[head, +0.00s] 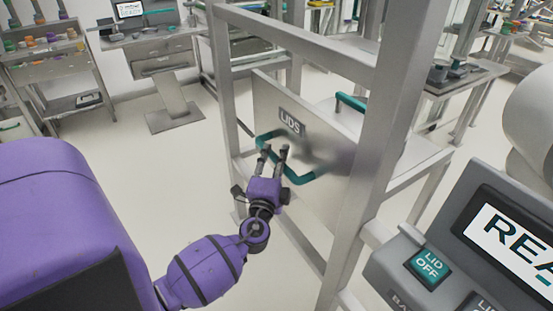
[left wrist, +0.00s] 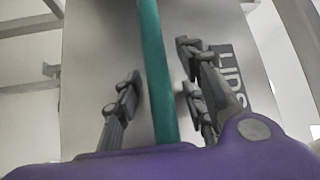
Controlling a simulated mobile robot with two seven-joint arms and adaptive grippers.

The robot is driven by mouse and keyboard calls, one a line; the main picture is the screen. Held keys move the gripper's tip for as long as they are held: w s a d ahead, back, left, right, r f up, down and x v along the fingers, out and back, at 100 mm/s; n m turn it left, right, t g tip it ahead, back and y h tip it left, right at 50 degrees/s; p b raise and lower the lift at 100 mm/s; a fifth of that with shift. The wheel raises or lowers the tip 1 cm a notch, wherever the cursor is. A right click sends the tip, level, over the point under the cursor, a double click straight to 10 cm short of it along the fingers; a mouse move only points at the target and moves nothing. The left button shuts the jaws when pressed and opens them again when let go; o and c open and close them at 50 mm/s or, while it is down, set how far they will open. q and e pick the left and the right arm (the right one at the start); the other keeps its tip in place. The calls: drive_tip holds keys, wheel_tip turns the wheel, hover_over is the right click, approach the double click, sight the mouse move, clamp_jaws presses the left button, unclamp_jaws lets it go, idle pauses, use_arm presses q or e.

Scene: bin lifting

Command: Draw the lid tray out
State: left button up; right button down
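The lid tray (head: 335,186) is a grey metal drawer front marked "LIDS", set in a metal frame. A teal bar handle (head: 306,178) runs across its front. My left gripper (head: 273,149) is at the handle, with its fingers pointing at the drawer front. In the left wrist view the teal handle (left wrist: 153,70) passes between the two open fingers (left wrist: 158,92), with a gap on each side. The "LIDS" label (left wrist: 233,78) is partly hidden behind the right finger there. My right gripper is not in view.
Metal frame posts (head: 376,150) stand right of and around the tray. A grey console (head: 470,250) with a screen and a teal "LID OFF" button (head: 428,266) is at the lower right. A shelf cart (head: 48,75) stands far left. The floor left of the tray is clear.

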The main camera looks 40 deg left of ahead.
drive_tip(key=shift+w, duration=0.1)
use_arm(q)
clamp_jaws()
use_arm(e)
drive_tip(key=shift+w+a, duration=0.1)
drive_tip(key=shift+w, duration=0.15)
